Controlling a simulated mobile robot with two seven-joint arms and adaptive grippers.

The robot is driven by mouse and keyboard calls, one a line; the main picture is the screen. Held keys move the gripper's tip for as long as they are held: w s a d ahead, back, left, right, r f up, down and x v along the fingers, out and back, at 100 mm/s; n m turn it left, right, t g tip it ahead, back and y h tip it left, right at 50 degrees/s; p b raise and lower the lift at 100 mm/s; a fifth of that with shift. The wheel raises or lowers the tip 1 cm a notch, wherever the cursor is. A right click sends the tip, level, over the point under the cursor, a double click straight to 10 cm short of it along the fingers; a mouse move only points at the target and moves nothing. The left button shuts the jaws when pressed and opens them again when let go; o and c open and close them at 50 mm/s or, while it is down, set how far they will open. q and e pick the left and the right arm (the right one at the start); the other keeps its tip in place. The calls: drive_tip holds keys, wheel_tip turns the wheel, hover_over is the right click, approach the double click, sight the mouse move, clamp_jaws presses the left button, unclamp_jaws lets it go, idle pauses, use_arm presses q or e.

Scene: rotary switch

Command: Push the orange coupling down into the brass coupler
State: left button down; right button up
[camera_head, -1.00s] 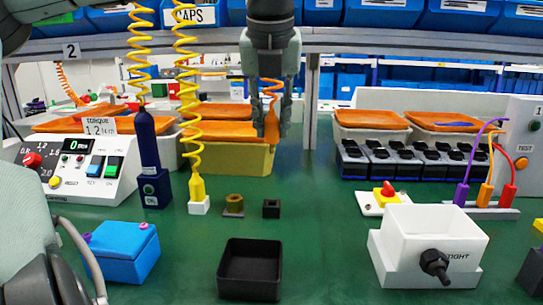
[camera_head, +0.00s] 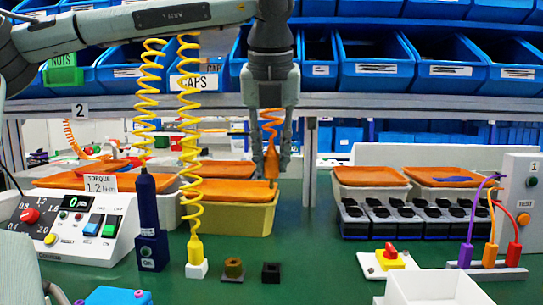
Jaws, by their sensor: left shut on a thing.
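My left gripper (camera_head: 271,166) hangs from above near the middle of the head view, pointing down. It is shut on the orange coupling (camera_head: 271,158), which has an orange coiled hose rising from it between the fingers. The coupling's lower tip points down, well above the bench in the picture. The brass coupler (camera_head: 233,268) stands on a small dark base on the green bench, lower and to the left of the gripper. The coupling and the coupler are apart. My right gripper is not in view.
A small black block (camera_head: 271,273) is right of the coupler; a yellow plug (camera_head: 195,250) with a coiled hose is left. A dark blue cylinder (camera_head: 147,215) stands further left.

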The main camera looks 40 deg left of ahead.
sight(271, 146)
use_arm(q)
drive_tip(key=shift+r, duration=0.2)
drive_tip(key=shift+r+p, duration=1.25)
drive_tip(key=shift+r, duration=0.25)
drive_tip(key=shift+f, duration=0.1)
